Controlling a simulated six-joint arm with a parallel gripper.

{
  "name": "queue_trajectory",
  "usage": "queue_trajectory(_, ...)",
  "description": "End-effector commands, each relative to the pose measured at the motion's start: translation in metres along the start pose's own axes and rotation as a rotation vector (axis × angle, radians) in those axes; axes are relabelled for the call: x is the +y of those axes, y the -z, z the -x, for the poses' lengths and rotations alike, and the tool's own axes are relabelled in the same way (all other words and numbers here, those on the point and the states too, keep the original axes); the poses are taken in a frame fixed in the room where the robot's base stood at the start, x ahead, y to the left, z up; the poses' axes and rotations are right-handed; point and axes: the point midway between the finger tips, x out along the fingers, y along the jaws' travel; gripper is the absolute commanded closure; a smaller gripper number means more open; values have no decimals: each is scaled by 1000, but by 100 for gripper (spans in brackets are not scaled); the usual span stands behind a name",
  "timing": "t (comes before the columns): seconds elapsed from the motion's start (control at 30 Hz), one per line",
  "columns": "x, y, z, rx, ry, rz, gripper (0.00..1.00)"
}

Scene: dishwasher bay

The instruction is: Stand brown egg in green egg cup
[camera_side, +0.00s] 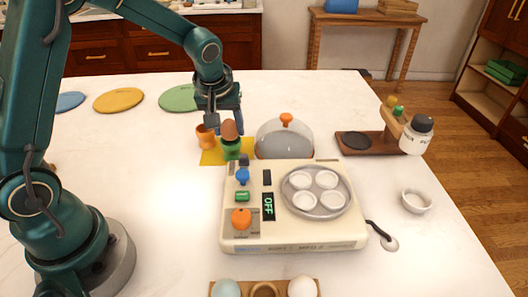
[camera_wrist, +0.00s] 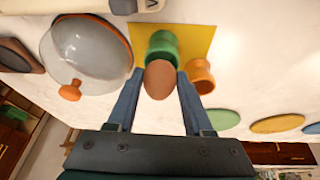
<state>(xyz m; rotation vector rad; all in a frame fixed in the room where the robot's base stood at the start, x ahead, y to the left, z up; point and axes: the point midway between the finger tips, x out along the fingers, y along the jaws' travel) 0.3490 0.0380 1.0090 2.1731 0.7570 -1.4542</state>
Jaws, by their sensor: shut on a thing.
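The brown egg (camera_side: 229,129) is between the fingers of my gripper (camera_side: 226,124), which is shut on it. The wrist view also shows the egg (camera_wrist: 160,79) between the two fingertips (camera_wrist: 160,74). The green egg cup (camera_side: 231,149) stands on a yellow mat (camera_side: 209,157), directly under the egg in the side view. In the wrist view the cup (camera_wrist: 163,46) shows partly behind the egg, whose near end hides part of it. The egg's lower end meets the cup's rim in the side view; I cannot tell whether it rests in it.
An orange egg cup (camera_side: 206,137) stands close beside the green one on the left. A clear dome with an orange knob (camera_side: 285,138) is close on the right. The egg cooker (camera_side: 290,234) is in front. Flat coloured discs (camera_side: 119,100) lie behind left.

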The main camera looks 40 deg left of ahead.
Motion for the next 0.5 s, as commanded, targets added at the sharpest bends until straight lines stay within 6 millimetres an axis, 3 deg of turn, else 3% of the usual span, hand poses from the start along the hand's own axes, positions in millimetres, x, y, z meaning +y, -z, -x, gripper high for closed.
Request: queue_trajectory(0.5,0,-2,-4,0,0,1,63)
